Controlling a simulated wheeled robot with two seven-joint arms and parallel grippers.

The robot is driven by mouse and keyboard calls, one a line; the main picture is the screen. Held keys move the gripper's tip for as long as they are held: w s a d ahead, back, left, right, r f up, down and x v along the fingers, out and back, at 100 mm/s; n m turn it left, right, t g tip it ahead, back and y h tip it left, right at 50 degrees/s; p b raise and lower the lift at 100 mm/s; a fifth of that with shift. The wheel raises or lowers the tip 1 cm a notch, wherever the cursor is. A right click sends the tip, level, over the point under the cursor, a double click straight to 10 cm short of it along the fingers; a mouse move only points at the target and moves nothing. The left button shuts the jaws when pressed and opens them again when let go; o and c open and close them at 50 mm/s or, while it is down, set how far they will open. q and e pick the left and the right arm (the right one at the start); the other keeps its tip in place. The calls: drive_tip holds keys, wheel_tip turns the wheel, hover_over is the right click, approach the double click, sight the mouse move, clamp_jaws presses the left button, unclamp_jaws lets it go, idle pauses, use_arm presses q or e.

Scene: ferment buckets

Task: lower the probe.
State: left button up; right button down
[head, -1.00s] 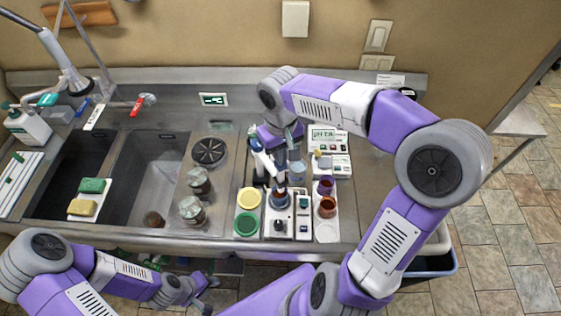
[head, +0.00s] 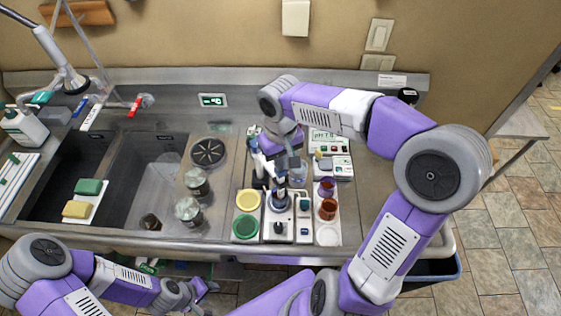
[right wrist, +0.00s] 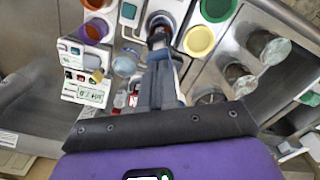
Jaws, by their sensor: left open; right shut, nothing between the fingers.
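My right gripper (head: 283,178) is shut and empty, pointing down over the stirrer plate (head: 279,228). In the right wrist view its fingers (right wrist: 161,52) end beside a round vessel (right wrist: 160,22). The probe's white and blue holder (head: 258,160) stands just left of the gripper. The probe itself is mostly hidden by my gripper, so I cannot tell its depth or whether the fingers touch it. The pH meter (head: 328,145) stands to the right and also shows in the right wrist view (right wrist: 88,92). My left gripper (head: 208,289) is open and empty beyond the counter's front edge.
A yellow lid (head: 248,201) and green lid (head: 245,227) lie left of the stirrer. The counter right of the meter is clear.

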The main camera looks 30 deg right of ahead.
drive_tip(key=shift+f+b, duration=0.95)
drive_tip(key=shift+f, duration=0.3)
drive_tip(key=shift+r+p, duration=2.2)
drive_tip(key=shift+r, duration=0.45)
